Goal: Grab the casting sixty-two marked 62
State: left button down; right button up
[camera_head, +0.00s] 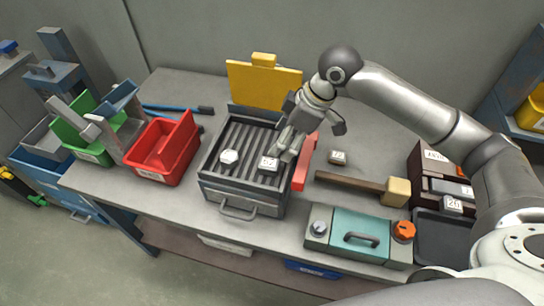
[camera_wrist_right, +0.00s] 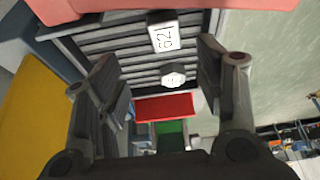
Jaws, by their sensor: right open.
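The casting marked 62 (camera_head: 268,164) is a small white block lying on the dark ribbed grate of a grey preheat box (camera_head: 241,206). In the right wrist view the casting (camera_wrist_right: 164,35) shows its number sideways, ahead of the fingers and between their lines. My right gripper (camera_head: 287,150) is low over the right part of the grate, beside the casting; its fingers (camera_wrist_right: 157,62) are spread with nothing between them. My left gripper is out of view.
A white many-sided piece (camera_head: 229,157) lies left of the casting on the grate. A red panel (camera_head: 304,163) flanks the grate, and a yellow panel (camera_head: 263,87) stands behind. A mallet (camera_head: 362,187), another small block (camera_head: 338,157) and a teal box (camera_head: 350,236) are right.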

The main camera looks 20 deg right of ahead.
aim_at(269, 163)
jog(key=f, duration=0.1)
jog(key=a+f, duration=0.2)
jog(key=shift+f, duration=0.25)
jog(key=shift+w+f+p, duration=0.15)
jog(key=shift+f+p, duration=0.25)
jog(key=shift+p, duration=0.05)
jog(key=p+x, duration=0.1)
jog(key=x, duration=0.2)
jog(key=shift+f, duration=0.3)
jog(key=shift+a+f, duration=0.2)
jog(key=shift+f, duration=0.2)
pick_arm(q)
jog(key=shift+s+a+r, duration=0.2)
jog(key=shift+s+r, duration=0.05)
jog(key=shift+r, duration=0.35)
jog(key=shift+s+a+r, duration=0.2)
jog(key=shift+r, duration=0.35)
pick_arm(e)
jog(key=shift+c, duration=0.2)
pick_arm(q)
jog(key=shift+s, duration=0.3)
pick_arm(e)
jog(key=c, duration=1.1)
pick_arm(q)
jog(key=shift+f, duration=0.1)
pick_arm(e)
jog(key=shift+w+d+r, duration=0.1)
